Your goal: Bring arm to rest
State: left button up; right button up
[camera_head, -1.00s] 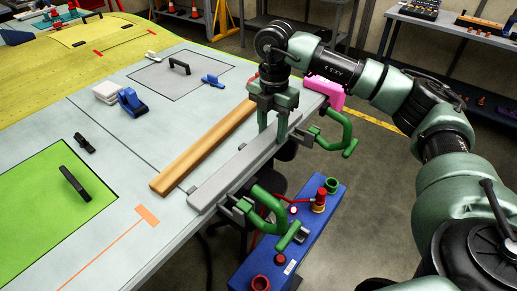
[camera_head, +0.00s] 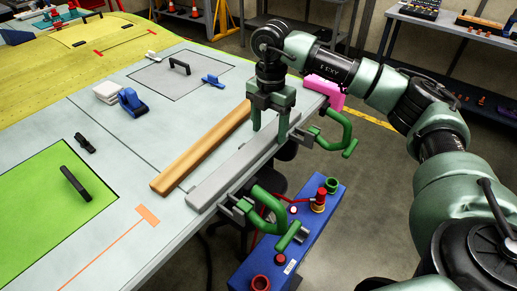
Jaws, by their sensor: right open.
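My right arm (camera_head: 408,100) comes in from the right and reaches over the edge of the wing jig (camera_head: 120,180). My right gripper (camera_head: 270,122) points down with its two fingers apart, over the grey bar (camera_head: 232,172) near the bar's far end. The fingertips are close to the bar; I cannot tell whether they touch it. Nothing shows held between them. My left gripper is not in view.
An orange-brown bar (camera_head: 200,150) lies beside the grey one. Green clamps (camera_head: 335,133) and (camera_head: 270,215) stick out from the jig's edge. A pink block (camera_head: 325,90) sits behind the gripper. A blue bench (camera_head: 290,240) with red and green cups stands below. A blue tape dispenser (camera_head: 132,102) lies on the panel.

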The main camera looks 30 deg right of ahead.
jog(key=shift+r+p, duration=2.3)
jog(key=shift+r, duration=1.15)
